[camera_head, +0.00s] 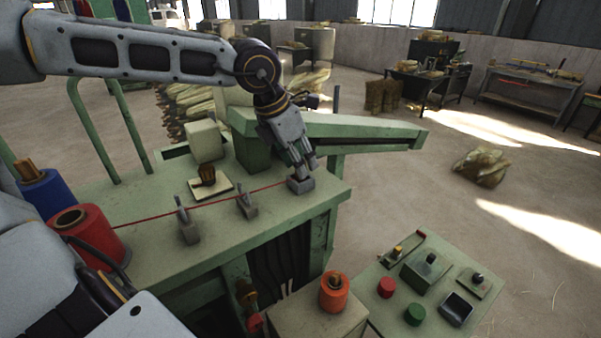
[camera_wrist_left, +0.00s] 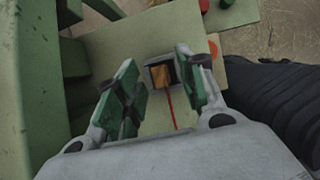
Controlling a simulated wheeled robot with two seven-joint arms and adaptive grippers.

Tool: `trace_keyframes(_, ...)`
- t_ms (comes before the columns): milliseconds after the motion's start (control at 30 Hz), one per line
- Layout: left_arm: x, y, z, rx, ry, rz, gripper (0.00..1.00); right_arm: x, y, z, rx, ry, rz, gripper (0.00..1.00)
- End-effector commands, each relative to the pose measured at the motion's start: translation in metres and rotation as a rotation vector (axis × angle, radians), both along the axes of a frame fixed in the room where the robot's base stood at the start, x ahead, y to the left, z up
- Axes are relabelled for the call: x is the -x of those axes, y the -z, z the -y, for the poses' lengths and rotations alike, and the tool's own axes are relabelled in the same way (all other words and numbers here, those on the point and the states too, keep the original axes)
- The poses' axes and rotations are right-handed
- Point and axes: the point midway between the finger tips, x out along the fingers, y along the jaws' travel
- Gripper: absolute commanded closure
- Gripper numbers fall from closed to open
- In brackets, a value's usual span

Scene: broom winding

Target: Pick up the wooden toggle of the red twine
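The wooden toggle (camera_wrist_left: 160,76) is a small brown block sitting in a square grey holder (camera_wrist_left: 149,82). The red twine (camera_wrist_left: 171,108) runs from it towards the bottom of the wrist view. In the head view the red twine (camera_head: 150,218) stretches from the red spool (camera_head: 78,222) past two grey guides (camera_head: 188,226) to the holder (camera_head: 301,185). My left gripper (camera_head: 303,168) points down at the holder and hides the toggle there. In the wrist view my left gripper (camera_wrist_left: 157,84) is open, its green-padded fingers on either side of the toggle. My right gripper is not in view.
A green machine table (camera_head: 215,245) carries the holder and guides. A blue spool (camera_head: 45,190) stands behind the red one. An orange spool (camera_head: 333,292) and a control panel (camera_head: 400,312) with buttons are at the front. A green beam (camera_head: 350,131) lies behind the gripper.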

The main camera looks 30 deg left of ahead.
Motion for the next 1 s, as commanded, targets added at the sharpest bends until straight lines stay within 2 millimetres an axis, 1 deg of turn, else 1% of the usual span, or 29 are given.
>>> trace_keyframes(100, 0.0, 0.0, 0.0, 0.0, 0.0, 0.0, 0.62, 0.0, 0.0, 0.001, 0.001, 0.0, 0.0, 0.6)
trace_keyframes(400, 0.0, 0.0, 0.0, 0.0, 0.0, 0.0, 1.0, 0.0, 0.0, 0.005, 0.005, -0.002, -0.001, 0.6)
trace_keyframes(767, 0.0, -0.002, 0.0, 0.0, 0.0, 0.001, 1.0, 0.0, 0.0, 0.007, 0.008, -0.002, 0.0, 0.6)
trace_keyframes(867, -0.001, -0.005, 0.0, 0.001, -0.001, 0.001, 1.0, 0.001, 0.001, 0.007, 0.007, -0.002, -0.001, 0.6)
trace_keyframes(1000, -0.001, -0.017, 0.0, -0.001, -0.001, 0.003, 1.0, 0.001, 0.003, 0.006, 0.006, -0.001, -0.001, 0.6)
